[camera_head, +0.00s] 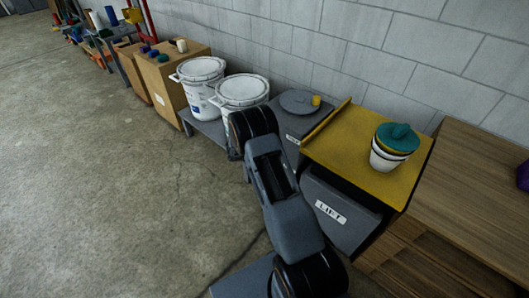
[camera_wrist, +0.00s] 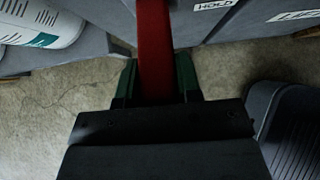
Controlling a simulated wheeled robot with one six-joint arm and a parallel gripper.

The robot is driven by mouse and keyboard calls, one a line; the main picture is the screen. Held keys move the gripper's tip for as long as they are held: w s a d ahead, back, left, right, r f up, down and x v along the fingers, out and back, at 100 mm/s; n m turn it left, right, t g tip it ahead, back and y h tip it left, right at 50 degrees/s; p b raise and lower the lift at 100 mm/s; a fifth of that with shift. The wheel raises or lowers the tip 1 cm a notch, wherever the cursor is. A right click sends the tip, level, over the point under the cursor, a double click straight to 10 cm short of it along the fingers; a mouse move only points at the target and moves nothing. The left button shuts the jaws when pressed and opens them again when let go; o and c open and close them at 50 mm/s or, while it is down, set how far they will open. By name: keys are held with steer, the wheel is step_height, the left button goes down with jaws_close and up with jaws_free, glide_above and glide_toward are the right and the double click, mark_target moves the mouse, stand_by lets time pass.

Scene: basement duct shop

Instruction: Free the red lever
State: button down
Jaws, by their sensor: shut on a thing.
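The red lever (camera_wrist: 155,35) shows in the wrist view as a red bar running down from the top edge. My gripper (camera_wrist: 157,75) has its two green fingers on either side of the bar and is shut on it. The bar's upper end is cut off by the frame, and its lower end is hidden behind the gripper body. In the head view my arm reaches toward the grey boxes by the wall, and it hides the lever and my gripper. Whether anything blocks the lever cannot be told.
A grey box (camera_wrist: 235,22) labelled HOLD is right of the lever. White buckets (camera_head: 242,91) stand on a low grey platform. A yellow-topped unit (camera_head: 350,148) bears stacked cups with a teal lid (camera_head: 397,137). A wooden cabinet (camera_head: 470,190) is at right. Floor at left is clear.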

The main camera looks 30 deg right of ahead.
steer(key=shift+w+d+r, duration=0.1)
steer(key=shift+d+r, duration=0.1)
steer(key=shift+r, duration=0.5)
steer(key=c, duration=0.8)
jaws_free()
steer(key=p+v, duration=0.2)
steer(key=v, duration=1.1)
steer(key=shift+a+p, duration=0.35)
steer(key=shift+p, duration=0.05)
